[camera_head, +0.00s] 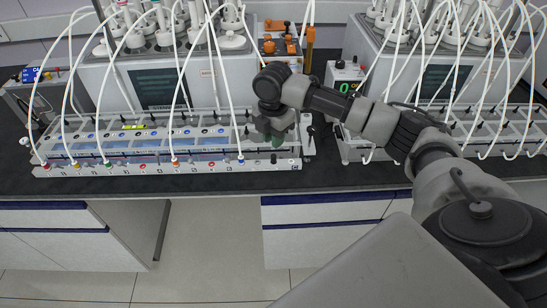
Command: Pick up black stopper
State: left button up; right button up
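My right arm reaches in from the right. Its gripper (277,138) points down over the right end of the left clear rack, close to its front bar. The fingers are small and dark here, so I cannot tell whether they are open or shut, or whether they hold anything. A small dark piece (273,158) shows just below the fingers, on or near the front bar. I cannot make out whether it is the black stopper. My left gripper is out of view.
The left rack (110,168) carries white tubes and coloured caps along its front bar. A reactor unit (155,88) stands behind it. A tray with orange parts (290,47) is behind the gripper. A small box with a green display (344,88) stands to its right. The black counter's front strip (215,183) is clear.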

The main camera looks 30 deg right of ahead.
aim_at(274, 155)
jog(key=shift+f, duration=0.95)
notch_tip(274, 155, down, 4)
jog(key=shift+s+f+p, duration=0.1)
jog(key=shift+s+p, duration=0.05)
jog(key=shift+p, duration=0.75)
jog(key=shift+f, duration=0.6)
grip_shut()
jog(key=shift+r, duration=0.1)
jog(key=shift+r, duration=0.55)
notch_tip(274, 155, up, 3)
jog(key=shift+f+b, duration=0.15)
jog(key=shift+b, duration=0.55)
jog(key=s+d+r+b, duration=0.1)
jog(key=s+d+r, duration=0.1)
jog(key=s+r, duration=0.5)
jog(key=s, duration=0.4)
jog(key=shift+s+b, duration=0.2)
jog(key=shift+b, duration=0.15)
